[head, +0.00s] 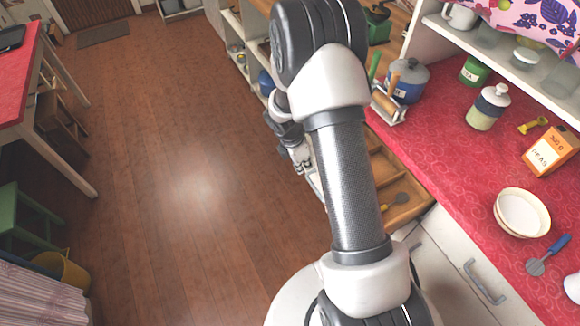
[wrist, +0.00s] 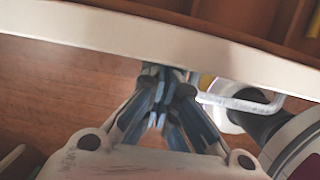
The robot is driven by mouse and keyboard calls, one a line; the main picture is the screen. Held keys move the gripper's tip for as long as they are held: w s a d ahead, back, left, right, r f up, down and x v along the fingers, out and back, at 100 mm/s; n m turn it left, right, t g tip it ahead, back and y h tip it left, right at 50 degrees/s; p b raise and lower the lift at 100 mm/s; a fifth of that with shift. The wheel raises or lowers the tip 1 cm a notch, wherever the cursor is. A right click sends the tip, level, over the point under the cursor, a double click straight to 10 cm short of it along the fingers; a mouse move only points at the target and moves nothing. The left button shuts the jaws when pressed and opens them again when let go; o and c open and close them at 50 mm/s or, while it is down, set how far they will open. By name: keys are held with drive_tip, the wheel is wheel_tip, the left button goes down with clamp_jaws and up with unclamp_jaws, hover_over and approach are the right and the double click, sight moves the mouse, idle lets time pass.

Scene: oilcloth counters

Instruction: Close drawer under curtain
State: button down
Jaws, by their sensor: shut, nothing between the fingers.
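The drawer (head: 412,212) stands pulled out under the red counter, with wooden dividers and a yellow-handled utensil inside; my arm hides part of it. In the wrist view its pale front panel (wrist: 90,32) crosses the top, with a grey bar handle (wrist: 250,104) on its outer face. My gripper (head: 300,160) is on the floor side of the drawer, partly behind my arm. In the wrist view my gripper (wrist: 166,76) is shut and empty, its tips close to the panel, left of the handle; I cannot tell whether they touch. A floral curtain (head: 520,18) hangs above the counter at upper right.
A red table (head: 20,75) and green stool (head: 25,225) stand left. The wooden floor (head: 180,180) between is clear.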

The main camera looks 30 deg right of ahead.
drive_tip(key=d+p, duration=0.2)
drive_tip(key=d, duration=0.4)
drive_tip(key=d+p, duration=0.2)
drive_tip(key=d, duration=0.4)
drive_tip(key=d+p, duration=0.3)
drive_tip(key=d, duration=0.3)
drive_tip(key=shift+w, duration=0.3)
